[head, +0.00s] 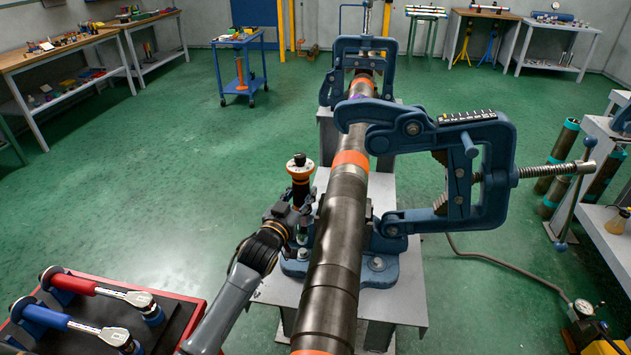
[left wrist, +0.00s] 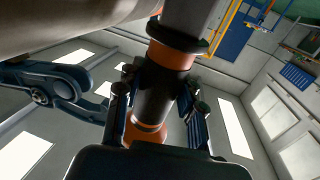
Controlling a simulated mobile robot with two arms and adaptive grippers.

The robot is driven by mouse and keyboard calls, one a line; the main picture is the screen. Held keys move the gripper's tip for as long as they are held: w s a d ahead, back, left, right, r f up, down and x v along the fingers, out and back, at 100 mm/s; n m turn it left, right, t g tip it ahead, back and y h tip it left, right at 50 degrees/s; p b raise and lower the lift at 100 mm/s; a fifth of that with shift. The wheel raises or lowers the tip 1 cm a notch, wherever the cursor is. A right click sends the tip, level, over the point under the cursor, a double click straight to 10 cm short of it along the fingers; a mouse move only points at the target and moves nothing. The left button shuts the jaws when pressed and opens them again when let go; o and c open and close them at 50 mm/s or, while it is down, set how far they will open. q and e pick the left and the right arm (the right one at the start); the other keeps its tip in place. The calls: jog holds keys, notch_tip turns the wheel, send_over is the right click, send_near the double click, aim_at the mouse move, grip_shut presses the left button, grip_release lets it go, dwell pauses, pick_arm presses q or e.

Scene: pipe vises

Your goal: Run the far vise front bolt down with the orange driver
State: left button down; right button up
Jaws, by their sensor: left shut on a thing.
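The orange driver (head: 300,170) stands roughly upright left of the pipe (head: 335,245), with a black body, an orange band and a pale top. My left gripper (head: 299,212) is shut around it beside the near vise. The left wrist view shows the driver (left wrist: 154,105) between both fingers (left wrist: 158,95). The far vise (head: 362,58) is blue and clamps the pipe farther back; its front bolt is not discernible. The near vise (head: 490,165) has a bolt (head: 376,263) right of the pipe. My right gripper is not in view.
A red-edged tray (head: 185,300) at lower left holds a red driver (head: 95,287) and a blue driver (head: 70,322). The near vise's screw handle (head: 575,190) sticks out right. A blue cart (head: 240,70) stands behind. Green floor is open to the left.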

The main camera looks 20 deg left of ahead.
pick_arm(q)
jog(key=shift+w+r, duration=0.2)
jog(key=shift+r, duration=0.1)
jog(key=shift+s+r, duration=0.1)
jog(key=shift+s, duration=0.05)
jog(key=shift+s+r, duration=0.2)
jog(key=shift+s, duration=0.15)
jog(key=shift+w+p, duration=0.1)
jog(key=shift+p, duration=0.2)
jog(key=shift+f, duration=0.7)
jog(key=shift+f+b, duration=0.75)
jog(key=shift+f, duration=0.2)
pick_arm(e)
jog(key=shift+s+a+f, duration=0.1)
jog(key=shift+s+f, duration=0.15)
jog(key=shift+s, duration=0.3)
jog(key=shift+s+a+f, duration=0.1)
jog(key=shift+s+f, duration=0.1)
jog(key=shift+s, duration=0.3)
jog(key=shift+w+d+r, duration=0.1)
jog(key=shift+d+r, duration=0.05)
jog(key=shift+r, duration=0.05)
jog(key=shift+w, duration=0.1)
